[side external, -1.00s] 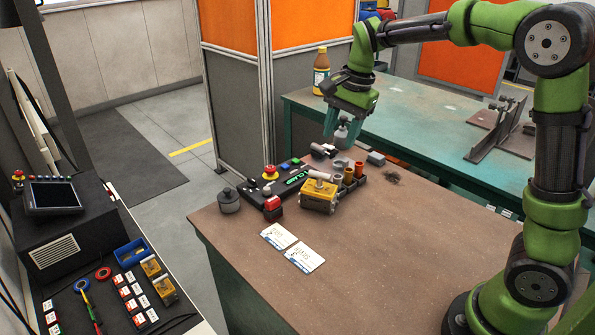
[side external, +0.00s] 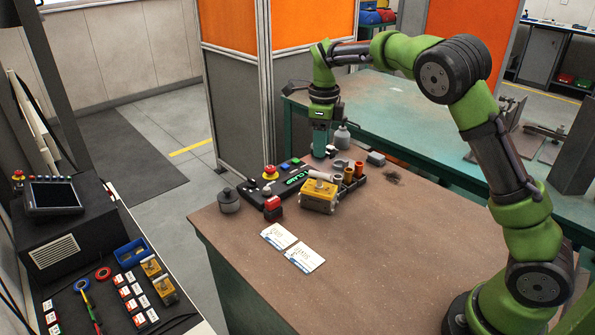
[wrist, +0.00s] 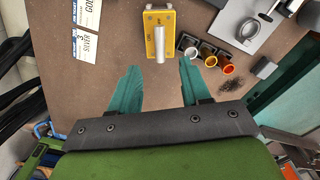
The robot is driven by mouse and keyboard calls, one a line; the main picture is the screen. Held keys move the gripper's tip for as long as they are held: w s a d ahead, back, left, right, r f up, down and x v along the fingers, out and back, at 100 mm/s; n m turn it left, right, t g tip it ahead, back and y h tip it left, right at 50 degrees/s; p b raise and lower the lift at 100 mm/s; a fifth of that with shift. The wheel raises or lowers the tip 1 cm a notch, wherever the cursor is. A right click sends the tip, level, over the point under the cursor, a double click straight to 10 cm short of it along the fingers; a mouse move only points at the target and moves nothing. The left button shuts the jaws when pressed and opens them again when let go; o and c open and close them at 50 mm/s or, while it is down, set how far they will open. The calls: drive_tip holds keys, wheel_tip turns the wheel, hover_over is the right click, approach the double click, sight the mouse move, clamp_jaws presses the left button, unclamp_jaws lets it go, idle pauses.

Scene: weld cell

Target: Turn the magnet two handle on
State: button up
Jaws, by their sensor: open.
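A yellow magnet block (side external: 318,197) sits on the brown worktable beside a black panel. A light grey cylindrical handle (side external: 322,175) lies across its top. In the wrist view, the yellow block (wrist: 151,38) is at top centre, its handle (wrist: 160,46) pointing toward my gripper. I cannot read any number on the block. My gripper (wrist: 159,67) is open and empty, its teal fingers either side of the handle's line but short of it. In the side view, my gripper (side external: 320,150) points down behind the block, above the table's far part.
The black panel (side external: 262,190) carries a red emergency button and lit buttons. Several small cups (wrist: 208,58) stand right of the block. The table's front is clear.

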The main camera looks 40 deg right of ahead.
sight(320, 173)
wheel_tip(320, 173, down, 9)
drive_tip(key=shift+f, duration=0.2)
drive_tip(key=shift+c, duration=0.5)
